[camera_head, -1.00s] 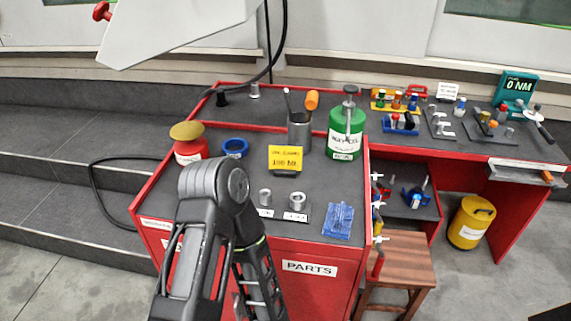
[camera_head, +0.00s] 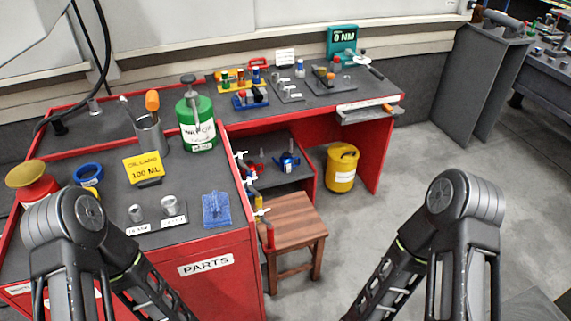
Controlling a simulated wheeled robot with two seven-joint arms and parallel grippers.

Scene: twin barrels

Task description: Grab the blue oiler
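A small blue oiler (camera_head: 287,163) with a thin upright spout stands on the grey lower shelf (camera_head: 262,175) under the red workbench. It is the blue can-like thing there, small in the picture. Both of my arms show only by their dark upper links, at the bottom left and bottom right. Neither gripper shows in the picture, so I cannot see their fingers.
A wooden stool (camera_head: 297,228) stands in front of the shelf. A yellow canister (camera_head: 341,167) is on the floor to its right. The red parts cabinet (camera_head: 215,263) is at left, with a green can (camera_head: 197,122) on top.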

